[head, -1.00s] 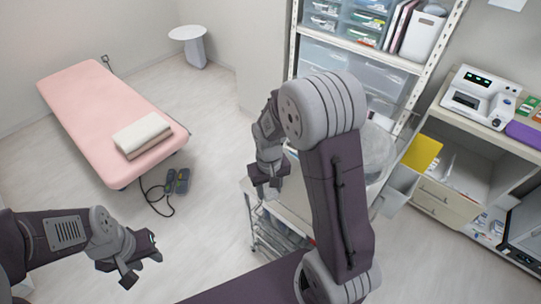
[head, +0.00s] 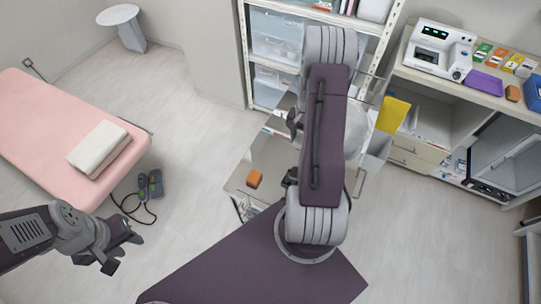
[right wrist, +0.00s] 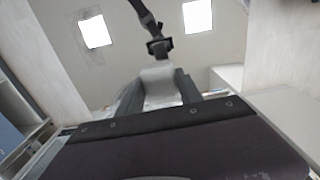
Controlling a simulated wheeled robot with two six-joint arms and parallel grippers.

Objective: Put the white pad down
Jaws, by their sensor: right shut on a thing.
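In the right wrist view a pale, rounded block, which looks like the white pad (right wrist: 158,84), sits between the dark fingers of my right gripper (right wrist: 158,97). The gripper is shut on it. In the head view my right arm covers most of this gripper, and I cannot make out the pad there. Dark parts of the hand show just left of the arm, over the cart (head: 236,182). My left gripper (head: 124,254) is open and empty, above the floor at lower left.
An orange block (head: 254,179) lies on the cart. A pink bed (head: 40,150) with folded towels (head: 98,148) stands at left, a foot pedal (head: 150,185) beside it. Shelves (head: 275,45) stand behind; a counter (head: 490,85) with a white device (head: 437,50) is at right.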

